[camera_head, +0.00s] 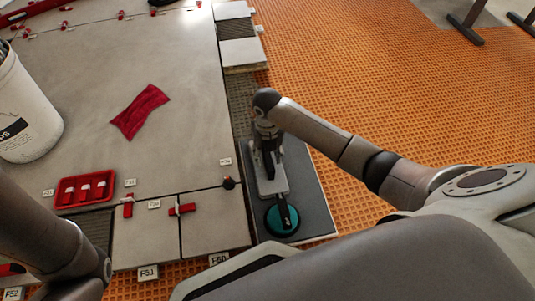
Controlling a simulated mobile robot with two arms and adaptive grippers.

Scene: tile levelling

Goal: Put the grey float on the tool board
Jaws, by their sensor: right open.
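The grey float (281,184), a light grey plate, lies on the dark grey tool board (316,205) at the right of the tiles. My right gripper (269,168) points down over the float, and its jaws are open. The gripper covers part of the float and its handle, so I cannot tell whether they touch. A teal round tool with a dark handle (274,222) lies on the board just in front of the float. My left arm shows at the lower left, but its gripper is out of view.
A red cloth (140,110) lies on the large tile. A white bucket (25,115) stands at the left. A red tray (62,197) holds red wedges, with more red clips along the tile joints. Orange waffle matting (370,90) spreads at the right, mostly clear.

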